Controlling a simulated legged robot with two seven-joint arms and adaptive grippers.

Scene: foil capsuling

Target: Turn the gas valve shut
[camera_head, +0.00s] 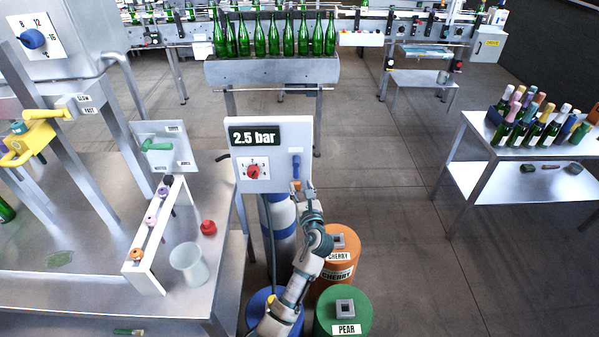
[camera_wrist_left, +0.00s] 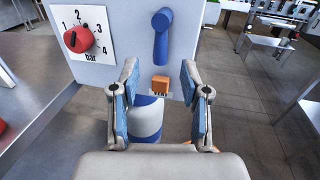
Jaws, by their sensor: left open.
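The gas valve is a blue lever (camera_head: 296,166) on the right part of the white panel (camera_head: 275,131). In the left wrist view the lever (camera_wrist_left: 161,36) hangs down from its round pivot. My left gripper (camera_head: 302,188) is just below the lever, at the panel's lower right corner. In the left wrist view its two blue-padded fingers (camera_wrist_left: 159,82) are apart, with nothing held between them. The lever is beyond the fingertips and looks untouched. An orange block (camera_wrist_left: 160,84) with a small label shows between the fingers. My right gripper is not in view.
The panel carries a "2.5 bar" display (camera_head: 254,137) and a red dial (camera_head: 253,172). A blue and white cylinder (camera_head: 279,222) stands below. Orange (camera_head: 337,262) and green drums (camera_head: 343,311) stand near my arm.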

